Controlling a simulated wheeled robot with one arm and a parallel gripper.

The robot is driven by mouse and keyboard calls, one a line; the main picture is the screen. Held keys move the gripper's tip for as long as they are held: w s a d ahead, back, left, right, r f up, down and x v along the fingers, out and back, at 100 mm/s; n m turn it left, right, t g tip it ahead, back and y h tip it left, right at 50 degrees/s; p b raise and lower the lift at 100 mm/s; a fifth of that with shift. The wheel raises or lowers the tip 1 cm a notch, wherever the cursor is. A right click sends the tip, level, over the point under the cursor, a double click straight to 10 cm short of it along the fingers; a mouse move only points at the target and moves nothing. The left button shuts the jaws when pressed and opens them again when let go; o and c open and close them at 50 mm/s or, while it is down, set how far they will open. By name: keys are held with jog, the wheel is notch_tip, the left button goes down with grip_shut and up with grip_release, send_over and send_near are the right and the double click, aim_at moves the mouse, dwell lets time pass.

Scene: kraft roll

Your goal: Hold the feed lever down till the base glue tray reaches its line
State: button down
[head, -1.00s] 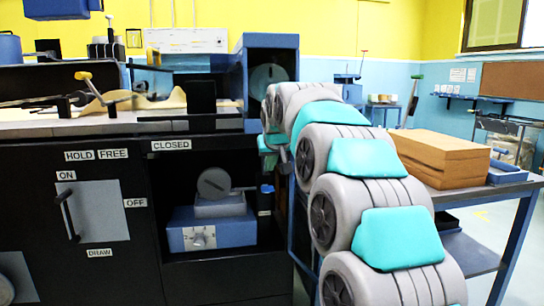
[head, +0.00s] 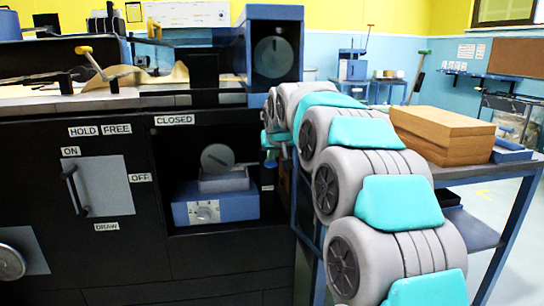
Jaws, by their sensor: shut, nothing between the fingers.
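My arm, grey with teal pads, reaches from the lower right to the right side of the black machine (head: 128,258). No lever is labelled feed. A yellow-handled lever (head: 84,50) stands on the machine top, and a dark bar handle (head: 75,190) sits on a grey plate marked ON, OFF and DRAW. In the open bay is a blue box with a dial (head: 215,207) and a grey round part above. I cannot make out a glue tray or its line.
A blue housing (head: 273,22) with a round plate rises at the machine's right corner. Right of my arm, a blue-framed table (head: 465,170) holds a brown block stack (head: 440,135) and a small blue tray (head: 510,151). Floor is clear at the far right.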

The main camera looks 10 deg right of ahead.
jog(key=shift+f, duration=0.15)
jog(key=shift+s+t+b, duration=0.15)
jog(key=shift+t+b, duration=0.15)
jog(key=shift+b, duration=0.35)
